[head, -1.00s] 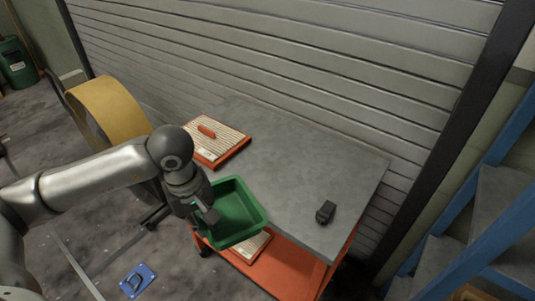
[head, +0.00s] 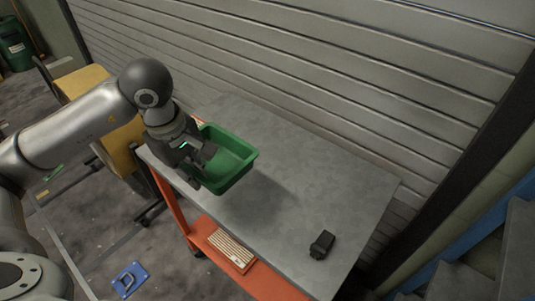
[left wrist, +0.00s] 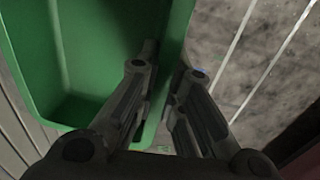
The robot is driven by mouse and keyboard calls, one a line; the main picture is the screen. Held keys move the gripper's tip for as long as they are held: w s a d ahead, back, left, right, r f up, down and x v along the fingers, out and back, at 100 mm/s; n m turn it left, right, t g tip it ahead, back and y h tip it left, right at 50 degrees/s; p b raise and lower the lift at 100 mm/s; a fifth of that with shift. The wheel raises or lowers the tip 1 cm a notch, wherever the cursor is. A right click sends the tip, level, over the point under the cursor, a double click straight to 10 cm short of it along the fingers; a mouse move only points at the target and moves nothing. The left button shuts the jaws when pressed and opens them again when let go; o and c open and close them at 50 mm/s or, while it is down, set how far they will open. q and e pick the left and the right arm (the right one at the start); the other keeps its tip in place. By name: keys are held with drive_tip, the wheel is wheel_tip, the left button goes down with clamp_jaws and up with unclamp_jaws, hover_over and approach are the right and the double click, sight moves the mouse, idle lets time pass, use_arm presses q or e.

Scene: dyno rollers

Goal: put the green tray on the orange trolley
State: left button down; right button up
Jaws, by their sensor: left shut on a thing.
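The green tray (head: 236,172) is held upright, close to level, over the left part of the orange trolley's grey top (head: 310,200). A dark shadow lies on the top to its right, so the tray seems a little above the surface. My left gripper (head: 203,158) is shut on the tray's near left wall. In the left wrist view its fingers (left wrist: 163,85) straddle the wall of the tray (left wrist: 95,60). The trolley's orange frame (head: 170,200) shows below. My right gripper is not in view.
A small black object (head: 322,244) stands on the trolley top's near right part. A striped board (head: 232,250) lies on the lower shelf. The middle of the top is clear.

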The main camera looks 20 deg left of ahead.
use_arm(q)
drive_tip(key=shift+w+d+f+p, duration=0.25)
drive_tip(key=shift+w+d+p, duration=0.15)
drive_tip(key=shift+w+d, duration=0.35)
drive_tip(key=d, duration=0.2)
drive_tip(key=w+d+f+p, duration=0.2)
drive_tip(key=d, duration=0.1)
drive_tip(key=shift+w+d+f, duration=0.1)
drive_tip(key=shift+d+f, duration=0.1)
drive_tip(key=shift+d, duration=0.15)
drive_tip(key=p, duration=0.2)
hover_over(262, 205)
drive_tip(key=f, duration=0.3)
drive_tip(key=s+a+f, duration=0.1)
drive_tip(key=f, duration=0.1)
drive_tip(key=shift+f, duration=0.35)
drive_tip(key=shift+w+d+f, duration=0.15)
drive_tip(key=shift+d+f, duration=0.05)
drive_tip(key=shift+f, duration=0.05)
drive_tip(key=f, duration=0.1)
drive_tip(key=f+p, duration=0.2)
drive_tip(key=shift+w+d, duration=0.1)
drive_tip(key=shift+d, duration=0.15)
drive_tip(key=shift+f, duration=0.4)
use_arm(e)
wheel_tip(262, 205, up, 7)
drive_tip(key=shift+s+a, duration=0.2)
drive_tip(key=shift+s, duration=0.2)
